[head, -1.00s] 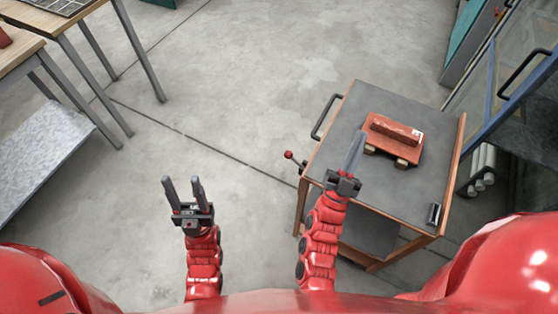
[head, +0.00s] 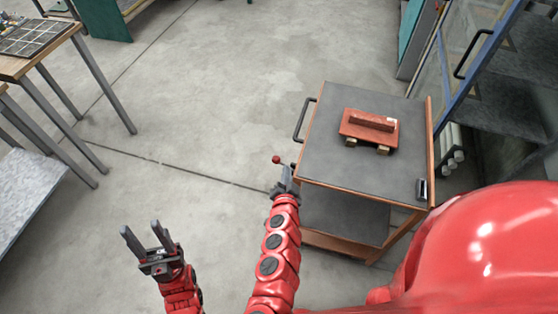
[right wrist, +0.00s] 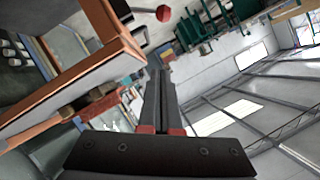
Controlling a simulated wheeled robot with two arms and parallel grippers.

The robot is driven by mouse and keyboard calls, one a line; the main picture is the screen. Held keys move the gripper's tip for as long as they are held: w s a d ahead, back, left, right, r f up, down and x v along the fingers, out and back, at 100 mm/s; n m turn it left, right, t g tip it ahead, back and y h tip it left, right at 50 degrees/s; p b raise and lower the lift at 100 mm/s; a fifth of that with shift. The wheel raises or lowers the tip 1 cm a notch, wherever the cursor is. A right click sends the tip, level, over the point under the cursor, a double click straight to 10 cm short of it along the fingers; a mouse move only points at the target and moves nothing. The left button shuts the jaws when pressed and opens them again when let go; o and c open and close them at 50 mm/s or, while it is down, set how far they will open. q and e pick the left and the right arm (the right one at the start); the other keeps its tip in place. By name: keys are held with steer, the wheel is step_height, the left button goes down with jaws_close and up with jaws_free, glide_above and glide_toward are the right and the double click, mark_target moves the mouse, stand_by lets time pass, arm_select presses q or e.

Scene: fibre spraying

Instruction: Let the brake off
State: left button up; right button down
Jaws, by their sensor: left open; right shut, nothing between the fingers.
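The brake lever's red knob (head: 276,159) stands out from the left side of a grey-topped cart (head: 340,173). In the right wrist view the red knob (right wrist: 164,13) is at the top, on a short dark lever (right wrist: 143,10). My right gripper (head: 284,176) is shut and empty, close beside the knob at the cart's near left corner. In the right wrist view its closed fingers (right wrist: 160,75) point up toward the knob, apart from it in the picture. The lever's base is hidden. My left gripper (head: 140,228) is open and empty over bare floor.
A red-brown block on a board (head: 369,128) rests on the cart top. A small black device (head: 421,190) is at its near right corner. A black handle (head: 303,120) is on the left side. Tables (head: 30,65) stand at left, a glass-doored cabinet (head: 470,60) at right.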

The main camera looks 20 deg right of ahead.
glide_above(283, 164)
steer(key=s+d, duration=0.1)
steer(key=s, duration=0.1)
step_height(283, 164, down, 3)
steer(key=f, duration=0.1)
steer(key=a+f, duration=0.1)
steer(key=w+a+f, duration=0.1)
steer(key=shift+f, duration=0.3)
steer(key=shift+s+a, duration=0.1)
